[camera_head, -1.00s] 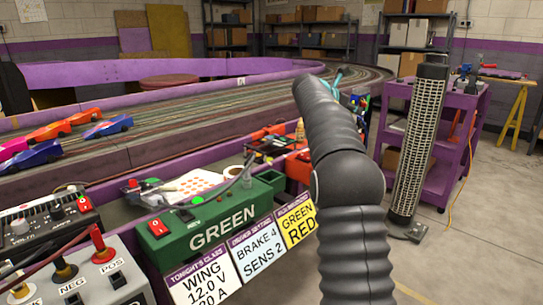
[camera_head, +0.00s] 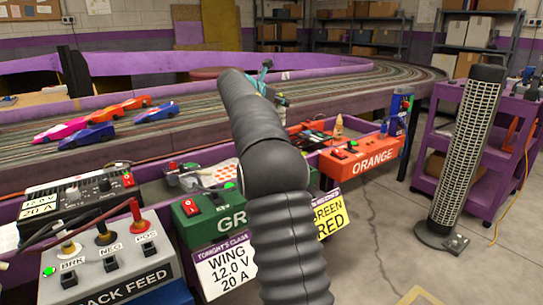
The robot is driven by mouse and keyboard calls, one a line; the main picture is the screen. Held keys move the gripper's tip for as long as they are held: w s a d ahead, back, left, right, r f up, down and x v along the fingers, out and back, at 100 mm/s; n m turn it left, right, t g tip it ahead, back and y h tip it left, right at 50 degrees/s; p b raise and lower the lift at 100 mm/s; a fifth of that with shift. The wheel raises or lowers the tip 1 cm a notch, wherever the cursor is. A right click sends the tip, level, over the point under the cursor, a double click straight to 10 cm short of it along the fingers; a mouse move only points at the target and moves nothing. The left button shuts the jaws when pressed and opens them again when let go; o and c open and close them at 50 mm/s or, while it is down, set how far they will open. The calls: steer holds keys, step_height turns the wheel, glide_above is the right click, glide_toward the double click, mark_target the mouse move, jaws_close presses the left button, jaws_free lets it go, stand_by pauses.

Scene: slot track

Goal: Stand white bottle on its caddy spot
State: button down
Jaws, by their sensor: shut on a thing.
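My arm rises through the middle of the head view and hides most of my gripper (camera_head: 279,98). Only small teal and dark parts show past its far end, over the track side.
An orange driver box (camera_head: 362,157), a green box (camera_head: 205,214) and a grey track-feed box (camera_head: 112,262) line the near track edge. A tall dark mesh column (camera_head: 468,150) and a purple cart (camera_head: 520,130) stand right. Open floor lies between the ledge and column.

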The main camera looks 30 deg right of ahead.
steer(key=s+d+m+g+p, duration=0.3)
steer(key=s+d, duration=0.9)
steer(key=s, duration=0.3)
steer(key=shift+h, duration=0.4)
steer(key=shift+w+a+f+b, duration=0.1)
steer(key=shift+w+a+f, duration=0.7)
steer(key=shift+w+f, duration=0.95)
steer(key=shift+w+a+f+b, duration=0.15)
steer(key=shift+w+a+f, duration=0.6)
steer(key=shift+w+f, duration=1.05)
steer(key=shift+w+a+f+b, duration=0.1)
steer(key=shift+w+a+f, duration=0.7)
steer(key=shift+w+f, duration=0.95)
steer(key=shift+f, duration=0.15)
steer(key=c, duration=1)
jaws_free()
steer(key=shift+r, duration=0.25)
steer(key=v, duration=1.2)
